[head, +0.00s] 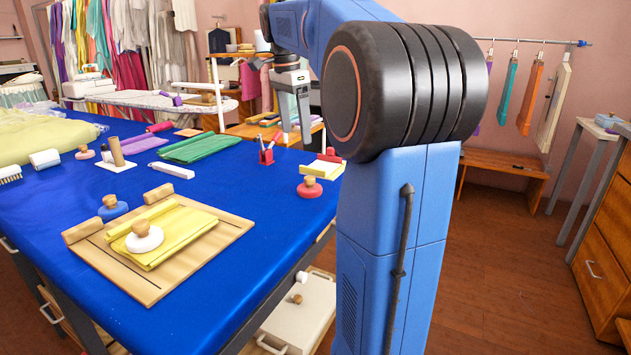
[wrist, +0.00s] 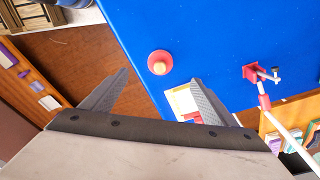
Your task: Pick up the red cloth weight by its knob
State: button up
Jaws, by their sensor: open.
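The red cloth weight (head: 310,191) is a red disc with a wooden knob (head: 309,181). It stands upright near the right edge of the blue table (head: 260,215). In the wrist view the red weight (wrist: 160,55) shows from above, its knob (wrist: 158,68) pointing up. My gripper (head: 294,128) hangs at the far side of the table in the head view, fingers down and apart from the weight. In the wrist view my gripper (wrist: 160,76) is open and empty, and the weight appears beyond the gap between the fingertips.
A small red and cream stand (head: 323,168) is close behind the weight. A blue weight (head: 112,208) and a white weight (head: 144,238) on yellow cloth are at the front left. Bare blue tabletop lies between.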

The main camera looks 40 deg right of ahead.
jog(key=d, duration=0.1)
send_near(309, 177)
jog(key=shift+m, duration=0.3)
jog(key=f, duration=0.5)
jog(key=shift+w+a+f, duration=0.1)
jog(key=shift+w+f, duration=0.1)
jog(key=shift+f, duration=0.05)
jog(key=shift+s+d+f, duration=0.1)
jog(key=shift+d+f, duration=0.15)
jog(key=shift+f, duration=0.6)
jog(key=shift+s+d+f, duration=0.1)
jog(key=shift+d+f, duration=0.1)
jog(key=shift+f, duration=0.65)
jog(key=shift+s+d+f, duration=0.15)
jog(key=shift+d+f, duration=0.1)
jog(key=shift+f, duration=0.6)
jog(key=c, duration=1.5)
jog(key=shift+c, duration=0.3)
jog(key=shift+r, duration=0.1)
